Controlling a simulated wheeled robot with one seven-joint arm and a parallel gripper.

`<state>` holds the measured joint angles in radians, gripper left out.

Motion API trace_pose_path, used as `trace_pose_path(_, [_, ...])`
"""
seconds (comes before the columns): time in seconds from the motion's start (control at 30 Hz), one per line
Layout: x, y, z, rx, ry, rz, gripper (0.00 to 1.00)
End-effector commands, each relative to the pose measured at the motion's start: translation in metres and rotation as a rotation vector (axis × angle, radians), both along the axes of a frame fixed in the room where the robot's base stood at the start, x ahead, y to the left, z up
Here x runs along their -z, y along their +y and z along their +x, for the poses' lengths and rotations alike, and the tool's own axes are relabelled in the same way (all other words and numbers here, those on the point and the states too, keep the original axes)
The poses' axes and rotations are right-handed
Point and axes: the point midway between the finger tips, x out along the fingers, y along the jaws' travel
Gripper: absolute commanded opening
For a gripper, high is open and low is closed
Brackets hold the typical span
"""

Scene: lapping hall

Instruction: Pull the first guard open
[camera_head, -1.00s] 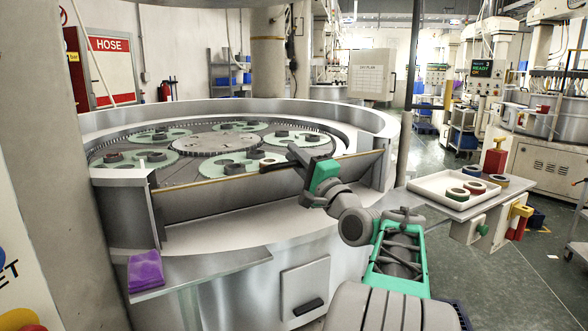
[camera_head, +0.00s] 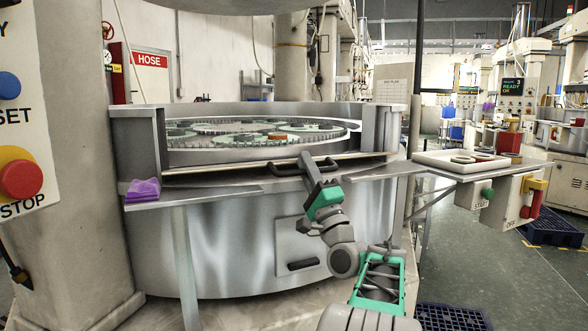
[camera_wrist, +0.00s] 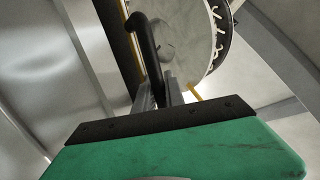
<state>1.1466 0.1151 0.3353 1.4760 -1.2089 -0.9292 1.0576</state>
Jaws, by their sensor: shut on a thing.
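The guard (camera_head: 230,166) is a metal panel with a yellow-edged strip across the front opening of the round lapping machine (camera_head: 240,245). It shows nearly edge-on, lying close to flat in front of the opening. Its black bar handle (camera_head: 290,168) is near the middle of its edge. My gripper (camera_head: 307,160) is shut on this handle. In the wrist view the handle (camera_wrist: 146,42) runs up from between my gripper's fingers (camera_wrist: 158,96). The fingertips are partly hidden by the handle and the gripper body.
A white tray (camera_head: 455,163) with rings is on the right shelf, above the start and off controls (camera_head: 487,193). A control panel with a red stop button (camera_head: 20,180) stands close at left. Open floor (camera_head: 520,270) lies to the right.

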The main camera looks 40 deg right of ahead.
Motion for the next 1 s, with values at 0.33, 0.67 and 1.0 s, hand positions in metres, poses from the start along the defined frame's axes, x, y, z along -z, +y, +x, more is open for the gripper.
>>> trace_pose_path(0.33, [0.005, -0.005, -0.004, 0.014, -0.011, -0.003, 0.0])
trace_pose_path(0.67, [0.008, -0.005, -0.003, 0.011, -0.008, 0.002, 0.17])
trace_pose_path(1.0, [0.013, -0.004, 0.001, 0.005, 0.002, 0.009, 0.36])
